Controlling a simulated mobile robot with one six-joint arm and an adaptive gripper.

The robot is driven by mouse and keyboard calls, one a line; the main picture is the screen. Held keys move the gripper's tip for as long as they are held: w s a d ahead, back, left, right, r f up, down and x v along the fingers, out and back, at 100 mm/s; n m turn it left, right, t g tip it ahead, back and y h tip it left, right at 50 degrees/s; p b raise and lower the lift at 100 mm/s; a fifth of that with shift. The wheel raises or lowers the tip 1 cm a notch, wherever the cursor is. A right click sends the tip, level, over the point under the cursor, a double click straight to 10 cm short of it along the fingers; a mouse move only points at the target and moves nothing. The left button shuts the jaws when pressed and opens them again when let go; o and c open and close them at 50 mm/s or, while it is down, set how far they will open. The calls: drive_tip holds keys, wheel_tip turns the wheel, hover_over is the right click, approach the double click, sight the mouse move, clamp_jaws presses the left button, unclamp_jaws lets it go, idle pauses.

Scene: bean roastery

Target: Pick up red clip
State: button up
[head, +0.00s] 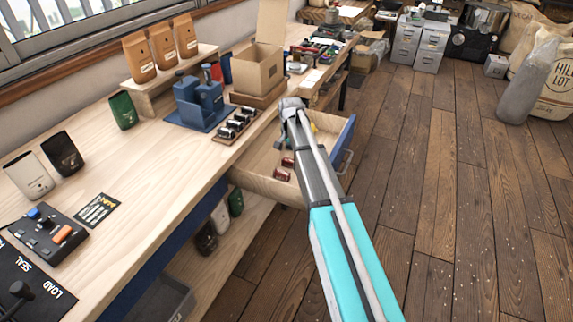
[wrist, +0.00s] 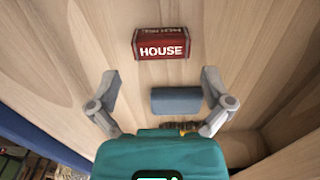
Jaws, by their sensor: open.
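A red block-like piece lettered HOUSE (wrist: 160,43) lies on the pale wooden drawer floor, ahead of my gripper's fingertips in the wrist view. In the head view two small red things, one (head: 287,162) behind the other (head: 282,174), lie in the open drawer (head: 262,186). I cannot tell which is the red clip. My gripper (wrist: 160,82) is open, its grey fingers wide apart with nothing held. A blue-grey piece (wrist: 177,100) shows between the fingers, apart from both. In the head view my arm hides part of the drawer.
The drawer's blue side and handle (head: 346,162) stand right of my arm. The workbench (head: 150,165) above holds a blue fixture (head: 200,100), a tray of dark pieces (head: 238,124) and an open carton (head: 258,68).

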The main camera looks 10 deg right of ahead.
sight(290, 160)
drive_tip(key=shift+f, duration=0.2)
wheel_tip(290, 160, down, 5)
drive_tip(key=b, duration=0.5)
drive_tip(key=shift+w+a, duration=0.1)
drive_tip(key=shift+r, duration=0.1)
idle(0.4)
drive_tip(key=c, duration=0.5)
